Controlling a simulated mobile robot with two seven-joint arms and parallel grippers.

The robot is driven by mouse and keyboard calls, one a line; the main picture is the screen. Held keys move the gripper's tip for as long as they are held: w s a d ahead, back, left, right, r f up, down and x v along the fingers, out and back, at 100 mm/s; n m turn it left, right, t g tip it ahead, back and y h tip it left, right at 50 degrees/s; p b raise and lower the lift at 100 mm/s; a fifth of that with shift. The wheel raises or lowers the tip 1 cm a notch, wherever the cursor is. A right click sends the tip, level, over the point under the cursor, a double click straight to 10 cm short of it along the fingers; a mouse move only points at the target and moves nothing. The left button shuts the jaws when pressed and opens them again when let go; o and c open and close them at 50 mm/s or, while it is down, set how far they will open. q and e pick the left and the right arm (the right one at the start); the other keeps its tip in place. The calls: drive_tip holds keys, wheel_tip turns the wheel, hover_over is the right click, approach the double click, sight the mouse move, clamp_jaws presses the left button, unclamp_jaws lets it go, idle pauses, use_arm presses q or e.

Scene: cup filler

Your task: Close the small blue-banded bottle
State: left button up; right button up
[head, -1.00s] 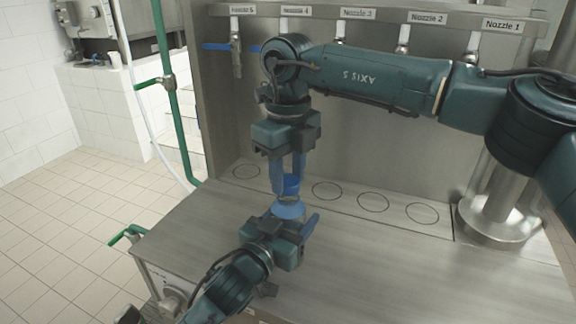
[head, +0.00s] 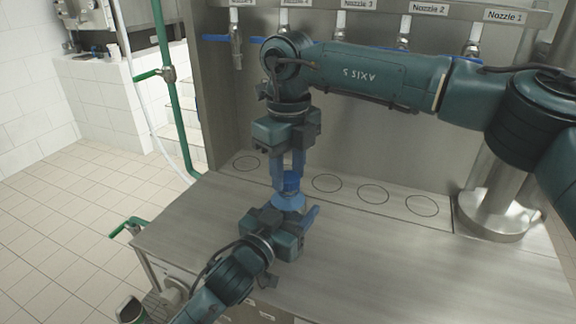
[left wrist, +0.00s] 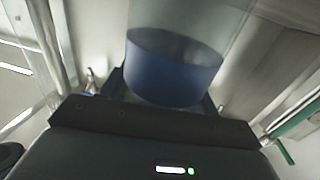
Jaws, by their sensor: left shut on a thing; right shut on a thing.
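The small blue-banded bottle (head: 287,203) is mostly hidden between my grippers in the head view. Its wide blue band (left wrist: 172,72) and clear wall above it show large in the left wrist view. My left gripper (head: 291,209) is shut on the bottle from the front, just above the worktop. My right gripper (head: 288,181) points down from above, shut on a blue cap (head: 290,184). The cap is directly over the bottle's top, very close or touching; I cannot tell whether it is seated.
The steel worktop (head: 400,265) is clear at front right. Several marked circles (head: 327,183) line its back edge, below a row of nozzles (head: 403,38). A steel column (head: 492,190) stands at right. A green pipe (head: 172,100) runs at left.

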drive_tip(key=shift+f, duration=0.2)
use_arm(q)
clamp_jaws()
use_arm(e)
drive_tip(key=m, duration=2.1)
drive_tip(key=shift+m, duration=0.3)
drive_tip(key=m, duration=0.8)
drive_tip(key=shift+m, duration=0.4)
